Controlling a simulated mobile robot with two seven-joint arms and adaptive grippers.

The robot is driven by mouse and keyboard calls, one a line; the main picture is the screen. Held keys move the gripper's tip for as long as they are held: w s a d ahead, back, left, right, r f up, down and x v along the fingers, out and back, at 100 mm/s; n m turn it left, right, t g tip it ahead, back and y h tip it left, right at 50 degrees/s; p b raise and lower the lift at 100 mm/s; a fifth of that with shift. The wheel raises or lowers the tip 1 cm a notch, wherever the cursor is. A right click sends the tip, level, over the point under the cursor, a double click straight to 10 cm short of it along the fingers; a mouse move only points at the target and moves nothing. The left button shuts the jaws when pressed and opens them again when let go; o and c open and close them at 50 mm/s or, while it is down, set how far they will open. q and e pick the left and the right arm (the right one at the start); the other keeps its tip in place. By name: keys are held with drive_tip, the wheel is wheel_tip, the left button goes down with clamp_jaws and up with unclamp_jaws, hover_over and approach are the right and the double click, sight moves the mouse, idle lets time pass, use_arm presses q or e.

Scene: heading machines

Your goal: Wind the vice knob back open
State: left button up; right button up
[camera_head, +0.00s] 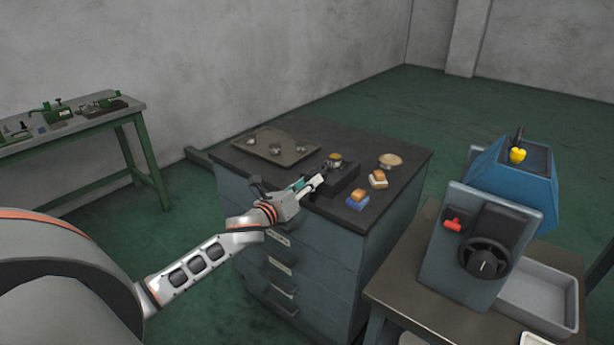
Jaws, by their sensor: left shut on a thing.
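The vice (345,177) is a small dark block on top of the grey drawer cabinet, with a brass-coloured round piece (335,157) at its far end. My left gripper (316,182) reaches in from the left at the cabinet's front edge. Its fingers are shut at the near left end of the vice, where the vice knob is. The knob is mostly hidden by the fingers, and its turn cannot be made out. My right gripper is not in view.
The cabinet top (400,152) also holds a tray (262,153) with small round parts, a shallow dish (390,160) and two small blocks (378,179) (357,199). A blue machine (510,190) with a black handwheel (484,260) stands at right. A green-legged bench (90,125) is at left.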

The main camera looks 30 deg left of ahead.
use_arm(q)
drive_tip(key=n+p, duration=0.2)
drive_tip(key=n, duration=0.1)
drive_tip(key=shift+r+n+p, duration=0.2)
drive_tip(key=shift+n+p, duration=0.1)
drive_tip(key=shift+p, duration=0.05)
drive_tip(key=shift+n, duration=0.4)
drive_tip(key=shift+n+h+p, duration=0.3)
drive_tip(key=shift+n+p, duration=0.25)
drive_tip(key=shift+n, duration=1.45)
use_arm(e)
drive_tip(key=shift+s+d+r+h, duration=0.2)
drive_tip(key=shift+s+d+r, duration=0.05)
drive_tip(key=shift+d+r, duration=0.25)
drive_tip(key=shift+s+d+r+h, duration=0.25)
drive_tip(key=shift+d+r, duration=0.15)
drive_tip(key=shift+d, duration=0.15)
use_arm(q)
drive_tip(key=o, duration=1.1)
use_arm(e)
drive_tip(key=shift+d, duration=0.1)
use_arm(q)
drive_tip(key=shift+s, duration=0.1)
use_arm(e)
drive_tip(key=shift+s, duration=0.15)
